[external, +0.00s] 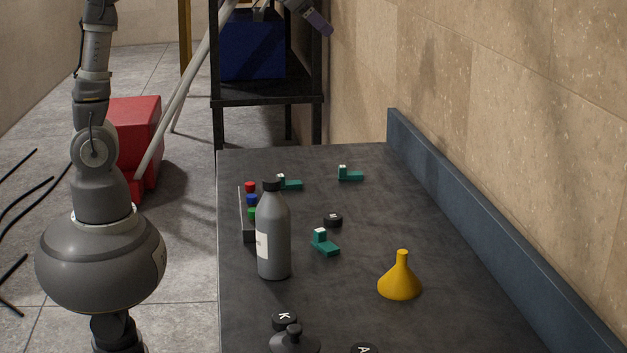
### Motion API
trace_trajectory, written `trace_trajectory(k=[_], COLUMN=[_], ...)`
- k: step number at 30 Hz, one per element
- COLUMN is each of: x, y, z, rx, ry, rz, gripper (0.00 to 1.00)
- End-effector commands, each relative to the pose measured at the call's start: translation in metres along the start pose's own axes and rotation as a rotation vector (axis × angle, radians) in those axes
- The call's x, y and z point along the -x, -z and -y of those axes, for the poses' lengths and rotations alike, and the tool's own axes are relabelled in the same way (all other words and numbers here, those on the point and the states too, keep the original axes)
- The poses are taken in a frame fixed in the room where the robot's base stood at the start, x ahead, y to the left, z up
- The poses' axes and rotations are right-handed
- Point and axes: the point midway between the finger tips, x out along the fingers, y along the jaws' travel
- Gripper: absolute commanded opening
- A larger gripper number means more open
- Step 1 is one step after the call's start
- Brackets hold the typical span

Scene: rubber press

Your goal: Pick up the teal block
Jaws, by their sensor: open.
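Three teal blocks lie on the dark table (440,325), each with a small raised end topped in white. One teal block (328,246) is near the middle, right of the grey bottle. Another teal block (352,176) is at the far side. The third teal block (292,185) is at the far left, partly behind the bottle's cap. My gripper (290,20) shows only in part at the top edge, high above and beyond the table's far end. Its fingers are apart, with nothing seen between them. The rest of it is cut off by the frame.
A grey bottle (273,235) stands before a rack with red, blue and green pieces (249,237). A black disc (333,220) lies near the middle block; a yellow funnel (400,283) stands right. Lettered black pieces (284,320) are in front. A blue ledge (470,220) borders the wall.

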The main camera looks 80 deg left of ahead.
Motion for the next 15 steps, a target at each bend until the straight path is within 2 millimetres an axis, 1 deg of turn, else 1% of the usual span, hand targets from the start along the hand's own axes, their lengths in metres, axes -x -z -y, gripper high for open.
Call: trace_trajectory(k=[1, 2, 3, 5, 6, 9, 10, 12, 15], x=[-0.054, -0.08, -0.111, -0.148, -0.167, -0.196, -0.201, -0.209, -0.218], y=[-0.039, -0.063, -0.097, -0.149, -0.182, -0.248, -0.263, -0.287, -0.306], z=[0.024, 0.037, 0.052, 0.071, 0.081, 0.097, 0.1, 0.103, 0.104], rx=[0.004, 0.002, 0.002, 0.007, 0.012, 0.026, 0.029, 0.035, 0.038], ry=[0.01, 0.009, 0.003, -0.015, -0.032, -0.076, -0.088, -0.108, -0.121], rz=[0.144, 0.223, 0.322, 0.459, 0.539, 0.69, 0.72, 0.771, 0.8], gripper=[0.55, 0.55, 0.55, 0.55, 0.55, 0.55, 0.55, 0.55, 0.55])
